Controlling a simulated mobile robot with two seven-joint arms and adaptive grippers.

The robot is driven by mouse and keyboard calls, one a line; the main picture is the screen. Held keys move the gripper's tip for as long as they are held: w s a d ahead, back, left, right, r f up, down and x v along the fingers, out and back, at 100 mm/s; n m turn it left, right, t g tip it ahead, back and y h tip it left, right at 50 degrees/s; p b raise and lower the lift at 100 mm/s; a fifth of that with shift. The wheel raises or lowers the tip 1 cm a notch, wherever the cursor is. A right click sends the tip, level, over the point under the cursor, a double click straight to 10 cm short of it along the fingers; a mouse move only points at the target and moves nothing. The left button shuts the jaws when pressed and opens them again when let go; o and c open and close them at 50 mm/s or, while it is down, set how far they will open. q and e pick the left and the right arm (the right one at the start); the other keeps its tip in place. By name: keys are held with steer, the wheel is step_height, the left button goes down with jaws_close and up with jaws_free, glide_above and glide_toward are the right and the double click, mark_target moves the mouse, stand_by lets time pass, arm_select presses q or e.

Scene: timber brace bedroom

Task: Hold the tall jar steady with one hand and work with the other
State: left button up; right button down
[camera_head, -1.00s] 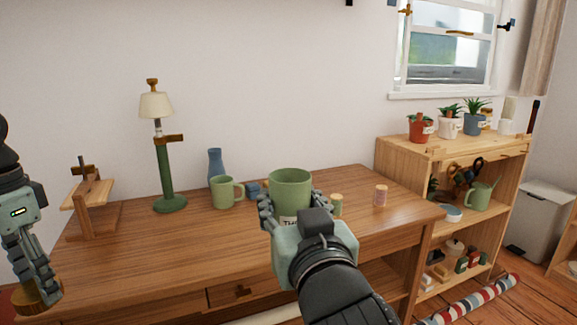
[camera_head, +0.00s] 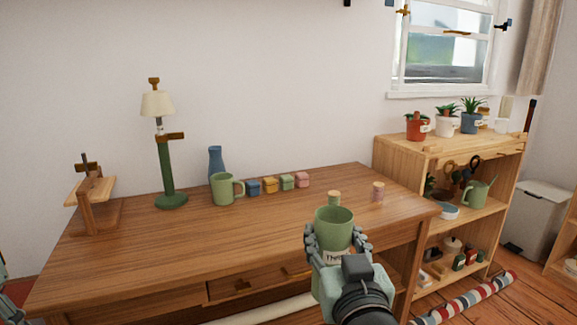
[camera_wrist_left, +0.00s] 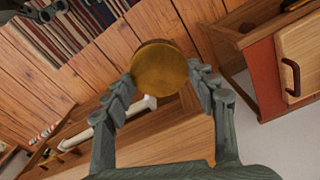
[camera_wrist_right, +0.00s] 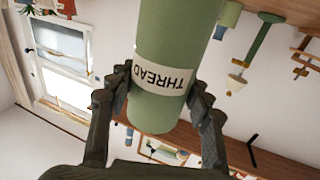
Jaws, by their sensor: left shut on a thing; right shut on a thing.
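The tall jar (camera_head: 334,226) is green, with an open top and a white label. In the right wrist view its label reads THREAD on the jar (camera_wrist_right: 163,75). My right gripper (camera_head: 338,240) is shut around the jar's side and holds it near the desk's front right edge; whether it touches the desk cannot be told. My left gripper (camera_wrist_left: 163,82) is shut on a round brass-coloured lid-like disc (camera_wrist_left: 160,66), held over the floor. In the head view only a sliver of my left arm shows at the left edge. The jar's inside is hidden.
A shelf (camera_head: 400,160) with plants stands right. The desk's front middle is clear.

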steer(key=shift+m+h, duration=0.3)
steer(key=shift+h, duration=0.2)
steer(key=d+f, duration=0.3)
steer(key=shift+s+f, duration=0.3)
steer(key=shift+f, duration=0.05)
arm_select(q)
steer(key=w+d+f, duration=0.2)
steer(key=d+f, duration=0.1)
steer(key=d, duration=0.3)
steer(key=w+d+f, duration=0.2)
steer(key=d+f, duration=0.1)
steer(key=d, duration=0.2)
steer(key=w+d+r, duration=0.1)
steer(key=w+d, duration=0.1)
steer(key=d, duration=0.5)
steer(key=w+d+r, duration=0.1)
steer(key=w+d, duration=0.1)
steer(key=d, duration=0.5)
steer(key=shift+w+d+r, duration=0.25)
steer(key=shift+w+r, duration=0.05)
steer(key=shift+r, duration=0.05)
arm_select(e)
steer(key=s+d+f, duration=0.5)
steer(key=d+f, duration=0.3)
steer(key=f, duration=0.2)
steer(key=shift+s+h, duration=0.15)
steer(key=shift+h, duration=0.15)
steer(key=shift+a, duration=0.1)
